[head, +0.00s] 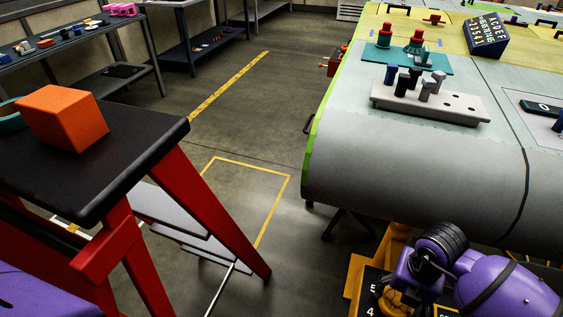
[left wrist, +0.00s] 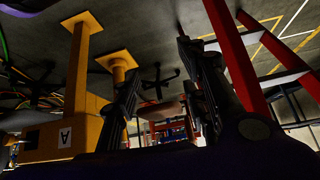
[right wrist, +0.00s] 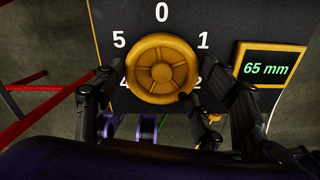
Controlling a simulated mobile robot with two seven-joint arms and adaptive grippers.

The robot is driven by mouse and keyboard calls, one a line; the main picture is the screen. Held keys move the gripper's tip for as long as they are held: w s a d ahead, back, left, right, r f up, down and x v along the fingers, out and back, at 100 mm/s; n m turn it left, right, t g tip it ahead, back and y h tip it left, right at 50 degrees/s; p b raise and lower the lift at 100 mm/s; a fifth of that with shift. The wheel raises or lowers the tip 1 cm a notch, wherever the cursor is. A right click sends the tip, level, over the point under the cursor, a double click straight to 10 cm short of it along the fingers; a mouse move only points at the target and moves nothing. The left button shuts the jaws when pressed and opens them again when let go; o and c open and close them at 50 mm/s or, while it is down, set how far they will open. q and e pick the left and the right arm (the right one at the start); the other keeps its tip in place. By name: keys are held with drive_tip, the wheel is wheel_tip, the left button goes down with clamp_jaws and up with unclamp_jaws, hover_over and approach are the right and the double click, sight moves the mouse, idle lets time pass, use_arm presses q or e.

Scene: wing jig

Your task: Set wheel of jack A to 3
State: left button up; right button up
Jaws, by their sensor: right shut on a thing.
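The yellow hand wheel (right wrist: 162,68) sits on a dark dial plate (right wrist: 110,22) in the right wrist view. The numbers 0, 1, 2, 4 and 5 show around it; 3 is hidden. A small dark spot shows at the wheel's lower right, towards 2. My right gripper (right wrist: 160,78) is shut on the wheel, a finger on either side. In the head view, my right gripper (head: 422,268) is over the yellow jack (head: 362,272) at the lower right. The left wrist view shows a yellow body with an A label (left wrist: 65,136). My left gripper (left wrist: 156,62) is open and empty.
A red-legged stand (head: 180,165) holds an orange box (head: 62,118) at the left. Floor between is clear.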

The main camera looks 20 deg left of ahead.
drive_tip(key=shift+a+r+m+p, duration=0.2)
drive_tip(key=shift+m+p, duration=0.4)
drive_tip(key=shift+m, duration=0.3)
drive_tip(key=m+p, duration=0.2)
drive_tip(key=shift+m, duration=0.4)
drive_tip(key=shift+w+m+p, duration=0.1)
drive_tip(key=shift+m+p, duration=0.4)
drive_tip(key=shift+m, duration=0.3)
drive_tip(key=shift+m+p, duration=0.45)
drive_tip(key=shift+m, duration=0.15)
drive_tip(key=shift+f+m+p, duration=0.15)
drive_tip(key=shift+m+p, duration=0.25)
drive_tip(key=shift+m, duration=0.2)
use_arm(q)
wheel_tip(320, 180, up, 7)
drive_tip(key=w+d, duration=0.1)
drive_tip(key=w, duration=0.2)
drive_tip(key=shift+f+t, duration=0.2)
drive_tip(key=shift+t, duration=0.2)
drive_tip(key=shift+s, duration=0.1)
use_arm(e)
drive_tip(key=shift+f, duration=0.1)
use_arm(q)
drive_tip(key=shift+a, duration=0.15)
